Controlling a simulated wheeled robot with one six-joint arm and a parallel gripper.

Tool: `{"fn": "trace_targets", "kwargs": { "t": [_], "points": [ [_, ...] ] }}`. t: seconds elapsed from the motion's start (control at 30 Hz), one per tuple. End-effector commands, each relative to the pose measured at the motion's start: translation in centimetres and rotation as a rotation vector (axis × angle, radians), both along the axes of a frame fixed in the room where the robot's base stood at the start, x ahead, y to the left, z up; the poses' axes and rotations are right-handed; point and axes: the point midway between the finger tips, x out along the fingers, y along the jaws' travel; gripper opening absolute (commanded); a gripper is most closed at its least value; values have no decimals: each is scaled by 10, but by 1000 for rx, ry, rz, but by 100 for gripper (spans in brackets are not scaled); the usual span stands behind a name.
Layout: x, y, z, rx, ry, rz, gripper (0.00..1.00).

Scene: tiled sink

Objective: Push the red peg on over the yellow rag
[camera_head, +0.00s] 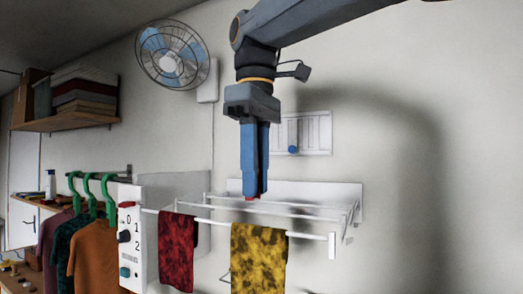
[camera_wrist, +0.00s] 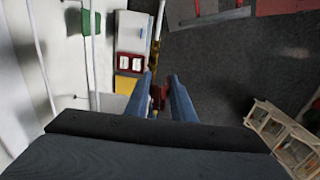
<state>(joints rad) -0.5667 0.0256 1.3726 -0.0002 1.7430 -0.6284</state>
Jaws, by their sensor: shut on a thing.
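My gripper (camera_head: 255,193) points down, shut on the red peg (camera_head: 251,198), of which only a small bit shows between the fingertips. In the wrist view the red peg (camera_wrist: 157,97) shows between the two blue fingers. The yellow rag (camera_head: 258,258), mottled with dark patches, hangs over the front rail of a white wall rack. The peg is above the rag's top edge, apart from it in the head view. Most of the peg is hidden by the fingers.
A dark red rag (camera_head: 177,252) hangs on the same rail to the left. The white rack (camera_head: 332,245) has thin rails and an end bracket. A white panel with knobs (camera_head: 127,245) and shirts on green hangers (camera_head: 95,250) stand left. Bare wall lies right.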

Motion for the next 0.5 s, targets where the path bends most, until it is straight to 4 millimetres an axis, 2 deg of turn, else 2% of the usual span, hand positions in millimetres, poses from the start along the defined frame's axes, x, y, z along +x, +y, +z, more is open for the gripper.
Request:
{"fn": "trace_targets", "kwargs": {
  "t": [0.03,0.1,0.2,0.5],
  "points": [
    [3,-3,10,1,-1,-8,1],
    [5,-5,17,0,0,-13,1],
    [6,-6,20,0,0,-15,1],
    [6,-6,0,-1,2,-15,1]
  ]
}}
